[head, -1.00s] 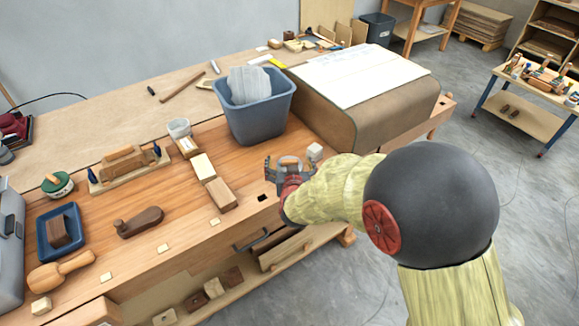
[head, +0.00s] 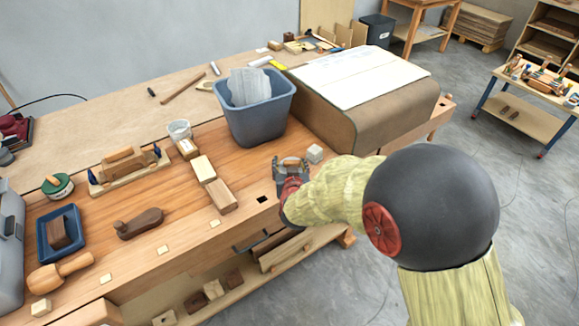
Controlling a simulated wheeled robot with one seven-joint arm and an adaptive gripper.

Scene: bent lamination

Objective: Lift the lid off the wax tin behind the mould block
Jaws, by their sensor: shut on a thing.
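A large brown block with a curved front (head: 345,118), likely the mould block, stands behind and to the right. No separate wax tin can be made out.
The blue-grey bin (head: 257,122) holding a pale cloth stands behind my gripper. Wooden blocks (head: 221,196) and a square hole (head: 262,199) are to the left. A green-lidded pot (head: 57,187), plane (head: 139,222) and mallet (head: 58,272) lie farther left. Bare bench lies between.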

